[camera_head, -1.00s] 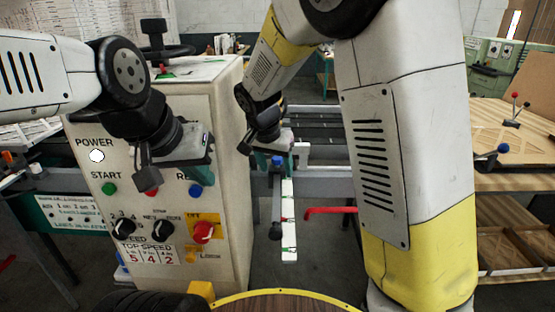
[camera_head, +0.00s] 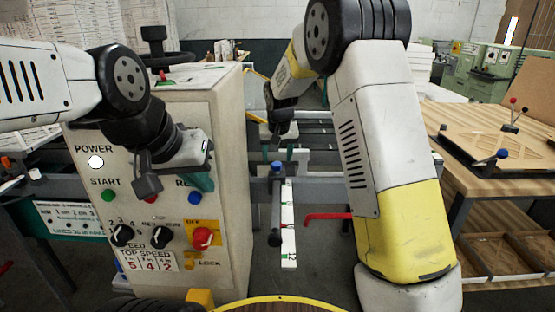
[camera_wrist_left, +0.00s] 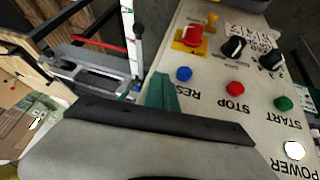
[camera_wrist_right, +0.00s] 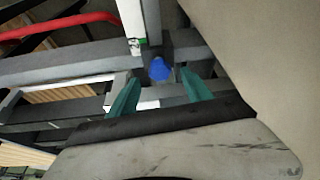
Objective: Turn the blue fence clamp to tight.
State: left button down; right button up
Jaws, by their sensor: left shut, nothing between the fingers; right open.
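The fence clamp has a blue cap (camera_head: 277,166) on the grey rail right of the control cabinet. Its dark lever (camera_head: 275,212) points down beside a white scale strip (camera_head: 288,225). In the right wrist view the blue cap (camera_wrist_right: 158,69) shows just beyond and between the teal fingertips. My right gripper (camera_wrist_right: 160,88) is open and empty; in the head view it (camera_head: 283,146) is behind and above the cap. My left gripper (camera_head: 203,178) is shut and empty in front of the cabinet's panel, near the blue reset button (camera_wrist_left: 184,74).
The control cabinet (camera_head: 228,150) stands close left of the clamp. A red crank handle (camera_head: 328,216) sticks out right of the strip. A wooden table (camera_head: 470,180) at the right holds a jig with another blue knob (camera_head: 502,154).

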aim_at(277, 164)
jog(key=shift+x, duration=1.6)
grip_shut()
jog(key=shift+m+h, duration=0.3)
jog(key=shift+m, duration=0.5)
grip_release()
jog(key=v, duration=0.7)
jog(key=shift+s+r, duration=0.25)
jog(key=shift+r, duration=0.1)
